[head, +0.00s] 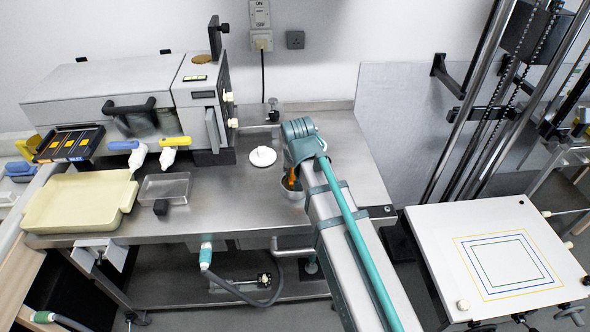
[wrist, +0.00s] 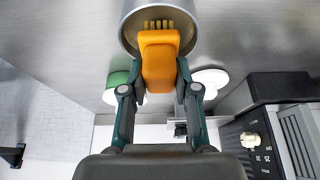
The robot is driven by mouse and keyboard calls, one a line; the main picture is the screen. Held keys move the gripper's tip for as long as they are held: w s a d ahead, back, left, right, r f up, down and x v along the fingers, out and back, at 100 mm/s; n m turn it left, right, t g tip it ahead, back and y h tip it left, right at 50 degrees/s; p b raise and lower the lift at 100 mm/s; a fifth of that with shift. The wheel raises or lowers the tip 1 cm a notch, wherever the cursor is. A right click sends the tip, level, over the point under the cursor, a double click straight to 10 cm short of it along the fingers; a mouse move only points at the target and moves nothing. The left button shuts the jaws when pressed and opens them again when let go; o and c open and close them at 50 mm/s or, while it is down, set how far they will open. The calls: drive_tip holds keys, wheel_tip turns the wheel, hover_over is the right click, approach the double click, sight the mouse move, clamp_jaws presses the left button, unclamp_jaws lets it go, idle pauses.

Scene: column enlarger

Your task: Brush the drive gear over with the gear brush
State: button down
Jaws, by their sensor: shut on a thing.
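The gear brush (wrist: 160,58) is an orange block with a row of short yellow bristles. In the wrist view my gripper (wrist: 160,72) is shut on its orange body, one finger on each side. The bristle end lies over or inside the mouth of a round metal cup (wrist: 131,30); I cannot tell how deep. In the head view, my arm hides most of the gripper, and only a bit of orange brush (head: 291,181) shows above the cup (head: 293,192) on the steel bench. I cannot make out the drive gear in either view.
A white round lid (head: 263,157) lies left of the cup. A grey machine (head: 110,95), cream tray (head: 80,203) and clear tray (head: 165,188) stand further left. The enlarger baseboard (head: 505,255) and chained column (head: 485,110) are at right. The bench front-centre is clear.

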idle(0.3)
drive_tip(key=shift+r+p, duration=2.55)
drive_tip(key=shift+r, duration=0.9)
